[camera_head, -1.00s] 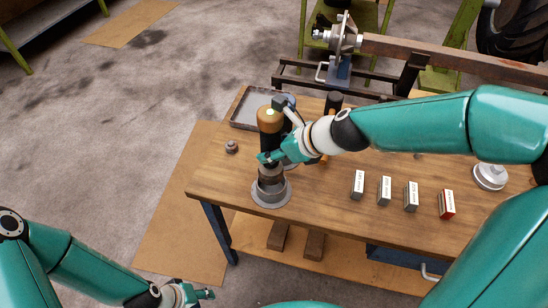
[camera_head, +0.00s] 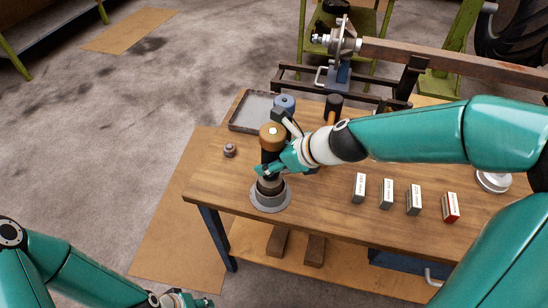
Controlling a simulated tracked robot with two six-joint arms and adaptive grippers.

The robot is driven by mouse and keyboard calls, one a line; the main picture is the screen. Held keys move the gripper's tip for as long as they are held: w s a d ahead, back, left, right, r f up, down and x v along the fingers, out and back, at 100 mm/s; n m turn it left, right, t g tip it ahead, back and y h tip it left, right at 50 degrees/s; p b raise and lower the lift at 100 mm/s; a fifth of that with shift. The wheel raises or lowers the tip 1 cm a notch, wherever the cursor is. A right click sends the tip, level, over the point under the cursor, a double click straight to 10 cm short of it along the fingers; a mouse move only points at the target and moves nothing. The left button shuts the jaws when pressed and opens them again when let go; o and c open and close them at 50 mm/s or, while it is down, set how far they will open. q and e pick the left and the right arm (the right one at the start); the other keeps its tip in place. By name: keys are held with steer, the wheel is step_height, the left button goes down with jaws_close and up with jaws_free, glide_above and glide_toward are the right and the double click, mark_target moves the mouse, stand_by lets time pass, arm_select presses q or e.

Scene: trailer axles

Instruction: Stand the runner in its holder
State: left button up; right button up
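The runner (camera_head: 272,135), with a brown rounded top and dark shaft, stands about upright at the left front of the table. Its lower end is at the grey flanged holder (camera_head: 270,202) and seems to be inside the ring. Whether it rests on the bottom is hidden. My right gripper (camera_head: 270,170) is around the runner's lower part, just above the holder, and looks shut on it. My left gripper (camera_head: 186,300) is low at the bottom edge, away from the table, partly cut off; its opening is unclear.
A grey tray (camera_head: 248,112), a blue round piece (camera_head: 284,103) and a dark-headed tool (camera_head: 333,105) lie behind the runner. A small nut-like part (camera_head: 230,150) is at left. Several small boxes (camera_head: 386,195) and a silver round part (camera_head: 493,182) are at right.

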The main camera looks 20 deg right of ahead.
mark_target(272, 135)
steer(key=shift+o, duration=0.2)
steer(key=shift+r+p, duration=0.45)
steer(key=shift+r, duration=0.1)
steer(key=p+v, duration=0.5)
steer(key=v, duration=0.7)
